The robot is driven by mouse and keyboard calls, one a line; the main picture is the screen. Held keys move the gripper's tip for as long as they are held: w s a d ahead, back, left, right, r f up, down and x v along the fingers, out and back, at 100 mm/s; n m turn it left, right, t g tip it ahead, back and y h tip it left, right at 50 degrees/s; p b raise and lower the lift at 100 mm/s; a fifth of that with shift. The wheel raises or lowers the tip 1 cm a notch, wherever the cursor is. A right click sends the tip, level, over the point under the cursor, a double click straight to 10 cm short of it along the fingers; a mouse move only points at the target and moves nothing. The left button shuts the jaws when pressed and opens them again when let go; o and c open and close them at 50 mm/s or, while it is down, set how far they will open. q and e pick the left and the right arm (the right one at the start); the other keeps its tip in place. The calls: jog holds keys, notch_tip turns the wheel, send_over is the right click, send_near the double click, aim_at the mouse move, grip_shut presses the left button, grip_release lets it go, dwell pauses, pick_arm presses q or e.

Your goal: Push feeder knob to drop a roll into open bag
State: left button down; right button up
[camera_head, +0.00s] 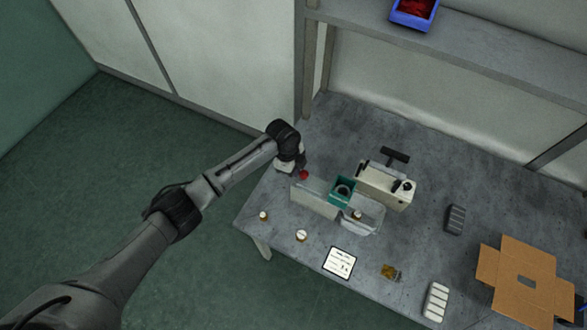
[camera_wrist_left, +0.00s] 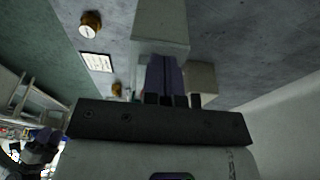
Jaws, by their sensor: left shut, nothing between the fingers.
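The feeder is a pale grey body (camera_head: 315,198) on the table, with a red knob (camera_head: 304,174) at its back left end. A teal open-topped box (camera_head: 343,190) stands beside it. My left gripper (camera_head: 292,166) is shut and empty, pointing down right beside the red knob; I cannot tell whether it touches. In the left wrist view, its closed fingers (camera_wrist_left: 172,98) point at a pale block (camera_wrist_left: 160,25), and the knob cannot be made out. A clear or grey tray-like shape (camera_head: 365,212) lies by the teal box; I cannot tell whether it is the bag.
A white machine with a black handle (camera_head: 387,187) stands right of the teal box. Small round jars (camera_head: 301,236), a white card (camera_head: 342,262), a gold packet (camera_head: 390,271) and a cardboard box (camera_head: 525,280) lie nearer the front. A blue bin (camera_head: 413,12) sits on the shelf.

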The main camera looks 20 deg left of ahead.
aim_at(303, 172)
pick_arm(q)
jog(key=shift+d, duration=0.25)
jog(key=shift+s+d+p, duration=0.1)
jog(key=shift+d+p, duration=0.2)
jog(key=shift+d, duration=0.95)
jog(key=shift+s+d, duration=0.15)
jog(key=shift+d, duration=1.15)
jog(key=shift+a, duration=0.1)
jog(key=shift+a+p, duration=0.4)
jog(key=shift+a, duration=0.5)
jog(key=shift+w+a, duration=0.15)
jog(key=shift+a, duration=0.6)
jog(key=shift+w+a, duration=0.1)
jog(key=shift+a, duration=0.6)
jog(key=shift+w+a+p, duration=0.15)
jog(key=shift+a, duration=1.15)
jog(key=shift+w+a+p, duration=0.1)
jog(key=shift+a+p, duration=0.05)
jog(key=shift+a, duration=1.15)
jog(key=shift+r, duration=0.1)
